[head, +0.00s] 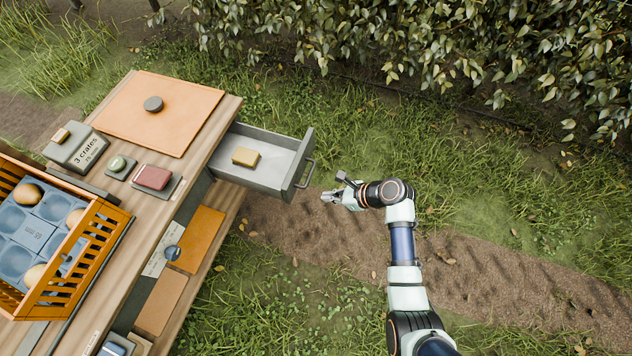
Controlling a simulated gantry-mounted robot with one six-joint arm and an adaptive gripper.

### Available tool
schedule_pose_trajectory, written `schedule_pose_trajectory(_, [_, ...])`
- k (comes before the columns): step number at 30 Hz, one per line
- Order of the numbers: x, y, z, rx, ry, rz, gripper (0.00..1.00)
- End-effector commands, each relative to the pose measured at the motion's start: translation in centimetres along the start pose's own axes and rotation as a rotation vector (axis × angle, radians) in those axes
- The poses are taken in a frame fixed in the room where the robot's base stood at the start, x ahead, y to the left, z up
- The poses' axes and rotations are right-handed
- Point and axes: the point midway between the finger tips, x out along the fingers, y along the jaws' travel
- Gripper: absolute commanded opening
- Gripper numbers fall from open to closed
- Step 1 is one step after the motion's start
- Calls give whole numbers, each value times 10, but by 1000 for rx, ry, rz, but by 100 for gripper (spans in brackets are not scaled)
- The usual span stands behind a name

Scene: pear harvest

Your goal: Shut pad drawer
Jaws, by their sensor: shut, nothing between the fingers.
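The grey pad drawer (252,187) is pulled out from the right side of the wooden bench (213,147). A yellow pad (246,156) lies inside it. The drawer's handle (306,174) is on its right-hand front face. My gripper (328,197) is shut and empty, a little to the right of and below the handle in the picture. It appears apart from the drawer, with the arm reaching in from the bottom right.
An orange crate (88,243) with pears stands on the bench at left. A red block (152,177) lies near the bench's middle. Grass and bare soil (470,252) right of the drawer are clear; a leafy hedge (430,40) lies behind.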

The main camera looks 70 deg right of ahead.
Motion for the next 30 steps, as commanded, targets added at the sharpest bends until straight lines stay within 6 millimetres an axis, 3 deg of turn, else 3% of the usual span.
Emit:
schedule_pose_trajectory(12, [93, 1, -4, -5, 1, 2, 0])
schedule_pose_trajectory(19, [113, 0, 21, -6, 1, 0, 0])
schedule_pose_trajectory(30, [116, 1, 26, -4, 2, -1, 0])
